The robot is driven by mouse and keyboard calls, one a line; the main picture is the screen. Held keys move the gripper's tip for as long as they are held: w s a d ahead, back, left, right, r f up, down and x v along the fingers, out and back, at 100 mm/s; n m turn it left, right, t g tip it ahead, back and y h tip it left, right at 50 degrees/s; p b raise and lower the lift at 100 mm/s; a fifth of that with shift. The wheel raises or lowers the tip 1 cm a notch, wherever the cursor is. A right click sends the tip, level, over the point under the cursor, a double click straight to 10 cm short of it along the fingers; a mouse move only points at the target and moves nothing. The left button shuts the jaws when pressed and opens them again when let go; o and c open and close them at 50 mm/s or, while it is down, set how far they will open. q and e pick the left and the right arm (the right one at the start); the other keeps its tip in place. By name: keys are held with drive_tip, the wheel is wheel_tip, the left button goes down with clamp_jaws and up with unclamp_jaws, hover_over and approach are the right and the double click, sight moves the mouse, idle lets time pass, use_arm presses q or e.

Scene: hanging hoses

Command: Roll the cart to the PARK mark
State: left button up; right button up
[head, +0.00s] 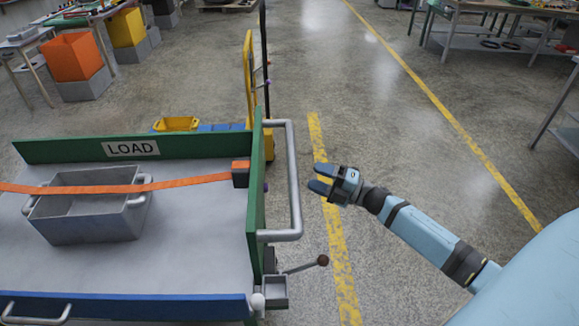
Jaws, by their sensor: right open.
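The cart (190,195) fills the lower left of the head view, with a grey bed, green walls and a blue front rail. A LOAD label (130,148) is on its far green wall. A grey metal push handle (294,190) stands on its right end. A grey bin (90,222) with handles sits on the bed, and an orange strap (90,188) runs across it. My right gripper (321,180) is open and empty, just right of the handle and apart from it in the picture. My left gripper is out of view. No PARK mark shows.
A yellow floor line (330,235) runs beside the cart's right end; another (440,100) crosses the floor further right. A yellow stand (249,80) is behind the cart. A lever (304,265) sticks out at its lower right. Workbenches (475,42) stand at the upper right.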

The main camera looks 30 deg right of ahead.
sight(291, 167)
drive_tip(key=x, duration=0.7)
drive_tip(key=shift+w+a+p, duration=0.2)
drive_tip(key=shift+w+p, duration=0.1)
clamp_jaws()
